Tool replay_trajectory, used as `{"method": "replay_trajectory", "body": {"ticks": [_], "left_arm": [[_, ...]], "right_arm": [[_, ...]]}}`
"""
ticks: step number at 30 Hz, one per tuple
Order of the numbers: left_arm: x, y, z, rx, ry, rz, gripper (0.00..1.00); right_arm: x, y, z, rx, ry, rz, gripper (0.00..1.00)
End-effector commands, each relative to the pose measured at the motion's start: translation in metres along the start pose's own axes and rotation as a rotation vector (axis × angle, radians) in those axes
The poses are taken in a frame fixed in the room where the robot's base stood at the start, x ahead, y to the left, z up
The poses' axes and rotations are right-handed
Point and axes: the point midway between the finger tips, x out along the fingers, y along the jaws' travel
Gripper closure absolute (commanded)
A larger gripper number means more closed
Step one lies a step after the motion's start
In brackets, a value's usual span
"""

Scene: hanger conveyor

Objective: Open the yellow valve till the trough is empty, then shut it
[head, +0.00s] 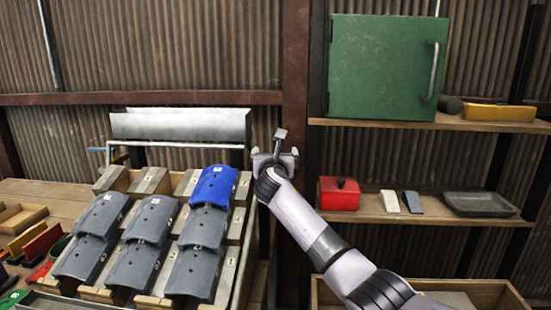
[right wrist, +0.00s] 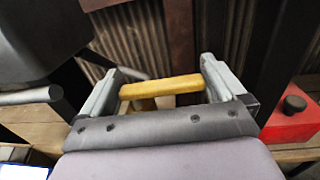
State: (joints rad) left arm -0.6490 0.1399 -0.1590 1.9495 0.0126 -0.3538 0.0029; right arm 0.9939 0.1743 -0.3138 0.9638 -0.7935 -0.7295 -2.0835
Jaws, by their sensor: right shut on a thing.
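The grey metal trough (head: 180,126) stands at the back, behind the tiles, and its inside cannot be made out. My right gripper (head: 274,154) is just right of the trough's right end, by the rusty post. In the right wrist view its two fingers (right wrist: 162,76) stand on either side of the yellow valve handle (right wrist: 160,87), a bar that spans between them, and are shut on it. The handle lies nearly level in that view. In the head view the gripper hides the valve. My left gripper is not in view.
Several grey curved tiles (head: 150,219) and one blue tile (head: 213,186) lie on a sloped rack left of my right arm. Shelves on the right hold a green cabinet (head: 378,67), a red box (head: 339,193) and a dark tray (head: 480,204). An open wooden crate (head: 487,291) is below.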

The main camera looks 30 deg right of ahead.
Motion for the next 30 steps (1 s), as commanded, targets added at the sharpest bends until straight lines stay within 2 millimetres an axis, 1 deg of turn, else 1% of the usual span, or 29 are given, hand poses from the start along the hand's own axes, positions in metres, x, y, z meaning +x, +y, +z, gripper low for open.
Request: {"method": "replay_trajectory", "body": {"ticks": [1,6,15,16,25,30], "left_arm": [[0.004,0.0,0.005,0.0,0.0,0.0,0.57],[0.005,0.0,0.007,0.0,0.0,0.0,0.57],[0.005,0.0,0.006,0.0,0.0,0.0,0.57],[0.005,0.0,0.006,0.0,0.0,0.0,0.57],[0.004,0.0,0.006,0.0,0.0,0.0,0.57],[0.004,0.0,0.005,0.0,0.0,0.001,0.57]], "right_arm": [[0.0,0.002,-0.003,0.0,0.002,-0.03,0.58],[-0.001,0.001,-0.001,-0.001,-0.002,-0.087,0.58],[-0.001,0.0,0.0,0.0,-0.003,-0.093,0.58],[-0.001,0.0,0.0,0.0,-0.003,-0.093,0.0],[-0.002,0.0,0.0,0.0,-0.003,-0.092,0.0],[-0.011,0.001,0.0,0.0,-0.004,-0.092,0.0]]}}
